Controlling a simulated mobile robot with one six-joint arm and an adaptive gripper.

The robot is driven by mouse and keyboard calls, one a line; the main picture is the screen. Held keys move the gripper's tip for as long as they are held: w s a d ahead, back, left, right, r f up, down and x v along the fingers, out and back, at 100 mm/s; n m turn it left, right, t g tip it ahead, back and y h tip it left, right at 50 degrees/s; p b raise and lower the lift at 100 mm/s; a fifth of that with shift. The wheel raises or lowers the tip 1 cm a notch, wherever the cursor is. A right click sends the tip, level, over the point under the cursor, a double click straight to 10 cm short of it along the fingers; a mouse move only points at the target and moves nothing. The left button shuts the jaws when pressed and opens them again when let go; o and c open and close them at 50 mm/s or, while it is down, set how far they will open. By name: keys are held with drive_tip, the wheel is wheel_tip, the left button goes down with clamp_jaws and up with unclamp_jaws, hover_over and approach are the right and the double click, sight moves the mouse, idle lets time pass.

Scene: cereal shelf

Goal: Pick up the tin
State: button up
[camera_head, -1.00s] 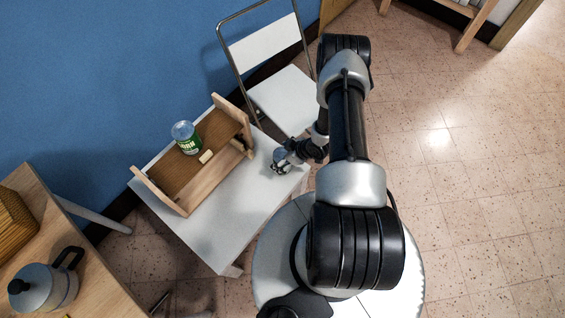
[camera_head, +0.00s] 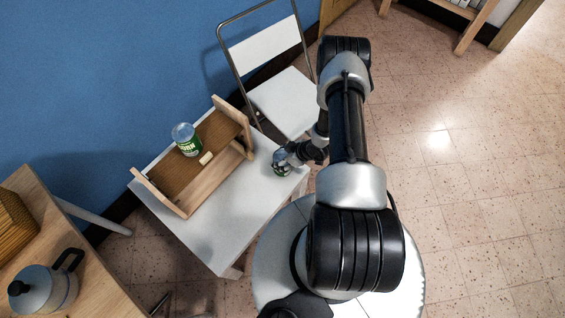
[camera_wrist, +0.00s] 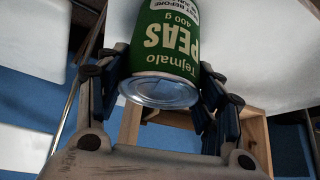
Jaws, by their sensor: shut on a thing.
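A green tin of peas (camera_wrist: 165,45) with a silver end fills the top middle of the wrist view, its label upside down there. My gripper (camera_wrist: 160,82) has one dark finger on each side of the tin and is shut on it. I cannot tell whether the tin touches the table.
A white chair (camera_head: 283,100) is behind the table. A moka pot (camera_head: 45,288) sits on another table at lower left.

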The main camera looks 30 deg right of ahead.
drive_tip(key=shift+c, duration=0.7)
drive_tip(key=shift+w+r, duration=0.1)
drive_tip(key=shift+r, duration=0.45)
wheel_tip(320, 180, up, 19)
drive_tip(key=p, duration=0.7)
